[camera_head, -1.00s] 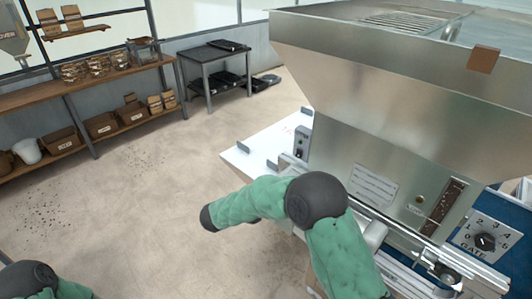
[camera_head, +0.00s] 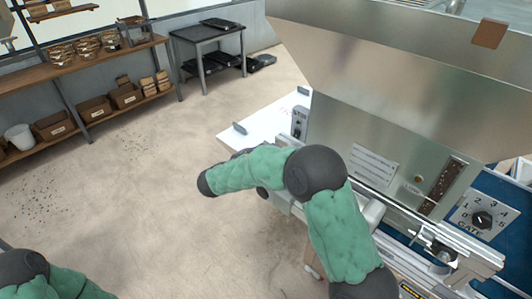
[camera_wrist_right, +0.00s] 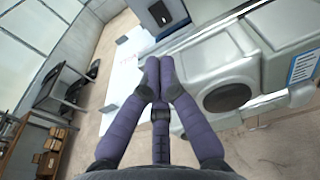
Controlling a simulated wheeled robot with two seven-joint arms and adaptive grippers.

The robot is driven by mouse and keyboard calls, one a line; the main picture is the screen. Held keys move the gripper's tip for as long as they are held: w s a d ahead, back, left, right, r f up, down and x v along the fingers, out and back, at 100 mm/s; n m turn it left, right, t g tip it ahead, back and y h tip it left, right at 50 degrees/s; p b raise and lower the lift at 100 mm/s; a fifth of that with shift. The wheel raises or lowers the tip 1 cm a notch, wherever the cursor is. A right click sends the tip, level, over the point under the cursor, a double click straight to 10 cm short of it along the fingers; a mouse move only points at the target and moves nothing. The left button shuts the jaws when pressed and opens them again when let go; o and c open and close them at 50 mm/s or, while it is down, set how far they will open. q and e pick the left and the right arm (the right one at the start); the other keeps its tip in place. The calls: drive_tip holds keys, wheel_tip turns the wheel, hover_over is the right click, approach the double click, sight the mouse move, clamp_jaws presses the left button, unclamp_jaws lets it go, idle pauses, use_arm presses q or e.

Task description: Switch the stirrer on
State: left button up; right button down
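The seeder's large metal hopper (camera_head: 400,85) fills the right side of the head view. A small grey box with dark controls (camera_head: 300,122) sits at its left lower side, above the white table; I cannot read a stirrer label on it. A dark panel with a pale round part (camera_wrist_right: 160,12) lies beyond the tips. My left gripper is out of view.
A gate dial (camera_head: 482,220) is on the machine's right. The white tabletop (camera_head: 262,125) has an upright grey stop (camera_head: 239,128). A grey housing with a dark disc (camera_wrist_right: 227,97) is close right of the fingers. Shelves (camera_head: 85,60) stand far left; the floor between is open.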

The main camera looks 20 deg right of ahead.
sight(294, 136)
drive_tip(key=b+x, duration=0.2)
drive_tip(key=x, duration=0.7)
drive_tip(key=shift+w+d+f, duration=0.1)
drive_tip(key=shift+w+d, duration=0.1)
drive_tip(key=shift+d, duration=0.1)
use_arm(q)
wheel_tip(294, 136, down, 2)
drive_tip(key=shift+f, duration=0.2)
use_arm(e)
drive_tip(key=shift+d, duration=0.1)
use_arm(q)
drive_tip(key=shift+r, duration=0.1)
